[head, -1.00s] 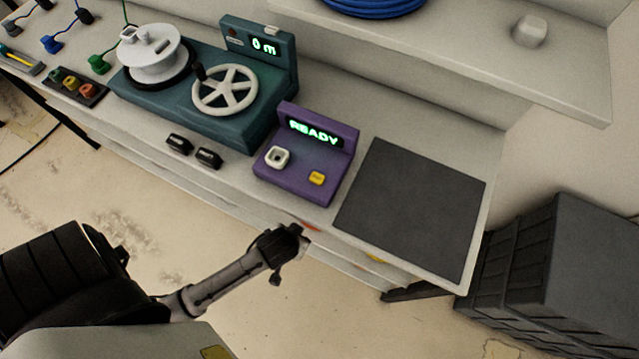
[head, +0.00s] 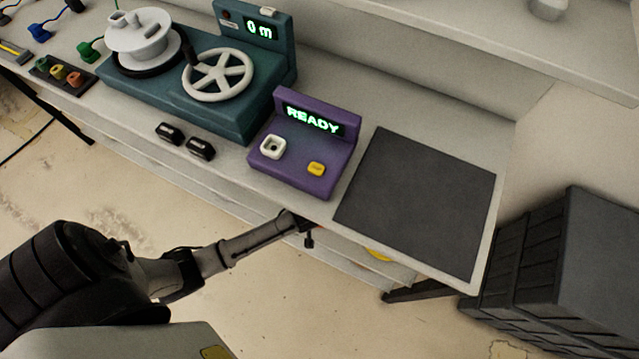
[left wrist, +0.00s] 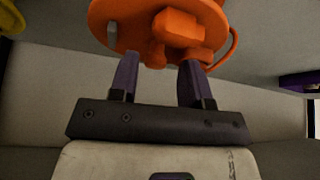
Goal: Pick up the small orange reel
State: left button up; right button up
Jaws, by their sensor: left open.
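The orange reel (left wrist: 190,45) is at the top of the left wrist view, with a round flange, a blocky middle and an orange strand curving at its right. My left gripper (left wrist: 157,68) is open, its two purple fingers pointing at the reel's lower part, one on each side of the blocky middle. I cannot tell whether they touch it. In the head view my left arm reaches under the bench's front edge, and its fingers and the reel are hidden there. My right gripper is in neither view.
A yellow object (left wrist: 10,18) is left of the reel, and another purple object (left wrist: 300,82) is at the right. On the bench are a purple READY box (head: 305,145), a teal winding machine (head: 230,110) and a dark mat (head: 420,200). A dark crate (head: 570,260) stands at right.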

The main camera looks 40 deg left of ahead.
pick_arm(q)
jog(key=shift+w+a, duration=0.15)
jog(key=shift+w, duration=0.2)
jog(key=w, duration=0.1)
jog(key=w+a+f+b, duration=0.1)
jog(key=w+a+b, duration=0.1)
jog(key=shift+w+f, duration=0.3)
jog(key=shift+w, duration=0.05)
jog(key=shift+w+a+f+b, duration=0.1)
jog(key=shift+w+f+b, duration=0.05)
jog(key=shift+f+b, duration=0.15)
jog(key=shift+f, duration=0.25)
jog(key=shift+c, duration=0.3)
grip_shut()
jog(key=shift+w+r, duration=0.1)
